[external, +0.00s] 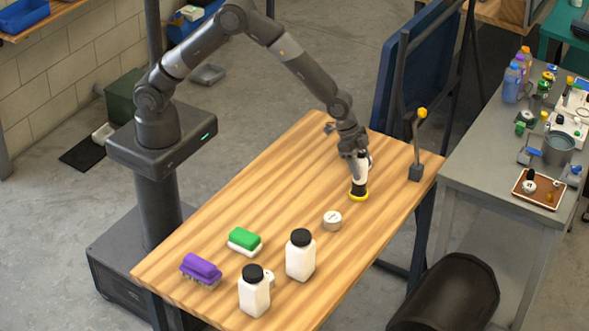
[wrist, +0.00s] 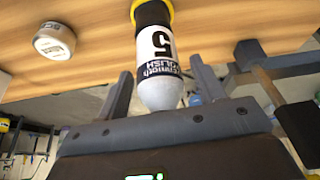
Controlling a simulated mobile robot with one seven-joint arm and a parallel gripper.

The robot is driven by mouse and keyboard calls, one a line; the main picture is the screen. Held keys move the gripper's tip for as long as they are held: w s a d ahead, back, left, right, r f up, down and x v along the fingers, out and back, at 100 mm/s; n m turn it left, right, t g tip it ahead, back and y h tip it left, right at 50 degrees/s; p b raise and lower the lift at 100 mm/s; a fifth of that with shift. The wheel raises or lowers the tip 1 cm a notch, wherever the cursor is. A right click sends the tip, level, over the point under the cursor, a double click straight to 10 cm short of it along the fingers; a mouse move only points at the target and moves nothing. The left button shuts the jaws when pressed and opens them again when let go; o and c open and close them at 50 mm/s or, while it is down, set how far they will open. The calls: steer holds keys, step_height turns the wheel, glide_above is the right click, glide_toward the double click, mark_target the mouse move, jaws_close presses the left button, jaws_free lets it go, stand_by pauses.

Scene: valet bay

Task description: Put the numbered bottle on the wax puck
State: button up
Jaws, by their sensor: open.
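The numbered bottle (external: 361,172) is white with a black band, and stands upright near the table's far right part. In the wrist view the bottle (wrist: 157,68) shows a large 5 and polish lettering. Its lower end meets a flat yellow round piece (external: 358,198), which looks like the wax puck; it also shows in the wrist view (wrist: 152,11). My gripper (external: 356,158) is open at the bottle's upper part. In the wrist view its fingers (wrist: 163,85) stand on either side of the bottle, with visible gaps.
A round labelled tin (external: 332,220) stands nearby on the wooden table (external: 290,180). White bottles with black caps (external: 300,255) (external: 254,292), a green block (external: 243,239) and a purple brush (external: 201,268) are at the near end. A post with a yellow top (external: 418,145) stands at the far right edge.

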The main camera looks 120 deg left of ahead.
steer(key=s+d+r, duration=0.3)
steer(key=s+r, duration=0.2)
steer(key=r, duration=0.5)
steer(key=s+d+r, duration=0.3)
steer(key=s+r, duration=0.3)
steer(key=r, duration=0.3)
steer(key=s+d+r, duration=0.6)
steer(key=s, duration=0.5)
steer(key=s+d, duration=0.3)
steer(key=s, duration=0.7)
steer(key=s+d+m+t, duration=0.1)
steer(key=s+d, duration=0.2)
steer(key=s, duration=0.7)
steer(key=shift+r, duration=0.25)
